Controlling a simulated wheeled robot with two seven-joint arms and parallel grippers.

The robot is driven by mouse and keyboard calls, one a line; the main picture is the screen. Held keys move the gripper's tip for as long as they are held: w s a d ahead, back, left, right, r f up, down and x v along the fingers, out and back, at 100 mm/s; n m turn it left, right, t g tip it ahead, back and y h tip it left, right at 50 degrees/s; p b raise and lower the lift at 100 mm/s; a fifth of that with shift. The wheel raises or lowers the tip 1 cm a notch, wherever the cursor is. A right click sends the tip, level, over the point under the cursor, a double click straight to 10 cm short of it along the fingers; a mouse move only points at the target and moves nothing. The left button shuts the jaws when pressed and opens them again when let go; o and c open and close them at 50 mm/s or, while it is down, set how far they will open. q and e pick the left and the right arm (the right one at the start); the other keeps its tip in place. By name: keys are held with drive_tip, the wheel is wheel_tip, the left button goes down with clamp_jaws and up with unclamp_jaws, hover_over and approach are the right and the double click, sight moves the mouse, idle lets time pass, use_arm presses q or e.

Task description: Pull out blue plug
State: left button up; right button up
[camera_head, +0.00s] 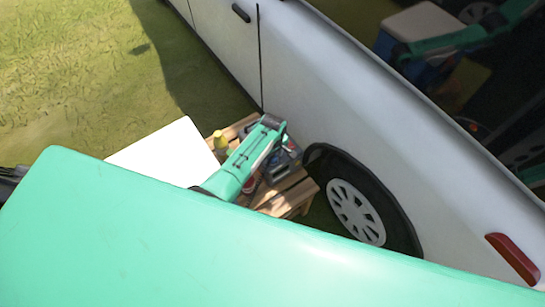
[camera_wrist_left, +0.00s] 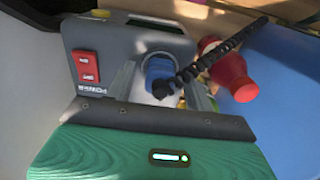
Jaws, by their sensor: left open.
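The blue plug (camera_wrist_left: 158,72) sits in the front of a grey power box (camera_wrist_left: 98,48), with a black ribbed cable (camera_wrist_left: 222,50) running from it to the upper right. My left gripper (camera_wrist_left: 157,92) is open in the wrist view, its grey fingers around the plug, one to each side. I cannot tell whether they touch it. In the head view my left arm reaches over a wooden table, where the dark grey box (camera_head: 291,152) shows small and partly hidden. The plug cannot be made out there. My right gripper is not in view.
The box has a red power switch (camera_wrist_left: 86,66). A red bottle (camera_wrist_left: 229,72) stands close right of the plug, beside a blue surface (camera_wrist_left: 285,90). The wooden table (camera_head: 284,196) stands against a white vehicle (camera_head: 330,95). A yellow bottle (camera_head: 220,142) is on its left side.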

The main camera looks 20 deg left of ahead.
use_arm(q)
drive_tip(key=shift+c, duration=0.4)
clamp_jaws()
drive_tip(key=shift+r+p, duration=0.15)
drive_tip(key=shift+p, duration=0.2)
drive_tip(key=shift+r+p, duration=0.8)
drive_tip(key=shift+p, duration=0.05)
drive_tip(key=shift+r+p, duration=1.2)
drive_tip(key=shift+p, duration=0.15)
drive_tip(key=shift+r+p, duration=0.8)
drive_tip(key=shift+p, duration=0.05)
drive_tip(key=shift+r, duration=0.1)
